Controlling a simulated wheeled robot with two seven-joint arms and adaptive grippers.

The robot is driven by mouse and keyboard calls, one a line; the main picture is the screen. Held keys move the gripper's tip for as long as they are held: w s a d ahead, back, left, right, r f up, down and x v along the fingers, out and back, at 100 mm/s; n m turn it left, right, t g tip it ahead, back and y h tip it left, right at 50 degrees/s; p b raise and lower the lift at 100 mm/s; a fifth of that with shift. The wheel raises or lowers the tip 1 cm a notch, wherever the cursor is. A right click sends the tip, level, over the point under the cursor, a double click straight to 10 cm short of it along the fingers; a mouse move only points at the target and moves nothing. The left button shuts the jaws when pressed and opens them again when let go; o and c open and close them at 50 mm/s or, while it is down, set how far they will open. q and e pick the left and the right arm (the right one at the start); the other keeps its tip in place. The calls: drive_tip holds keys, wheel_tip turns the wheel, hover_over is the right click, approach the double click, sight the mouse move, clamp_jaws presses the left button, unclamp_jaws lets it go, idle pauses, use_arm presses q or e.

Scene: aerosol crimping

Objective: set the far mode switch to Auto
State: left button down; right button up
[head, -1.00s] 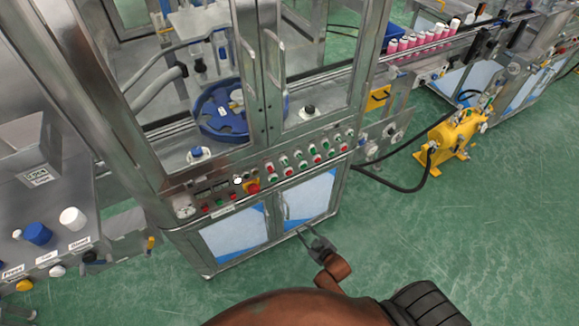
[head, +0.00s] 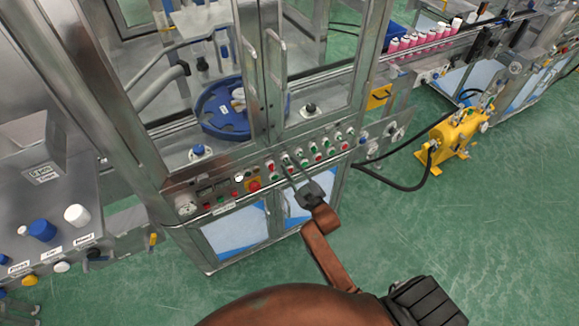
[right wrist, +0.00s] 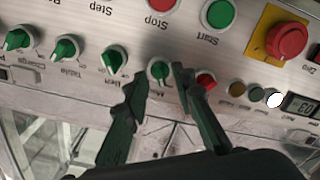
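In the right wrist view the control panel (right wrist: 120,40) appears upside down. A green rotary switch (right wrist: 158,72), its label beginning with "M" and partly covered, lies between the fingertips of my right gripper (right wrist: 158,78). The fingers are apart, one on each side of the knob; I cannot tell whether they touch it. Which position the switch points to is hard to read. In the head view my right gripper (head: 287,163) reaches up to the panel's front from below, hiding part of its controls. My left gripper is not in view.
Beside the switch are more green knobs (right wrist: 113,59), a small red button (right wrist: 206,80), a green start button (right wrist: 219,12) and a red emergency stop (right wrist: 288,42). A framed glass door (head: 300,70) stands above the panel. A yellow pump (head: 455,135) stands on the floor to the right.

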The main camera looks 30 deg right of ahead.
drive_tip(key=shift+w, duration=0.4)
drive_tip(key=shift+c, duration=0.4)
clamp_jaws()
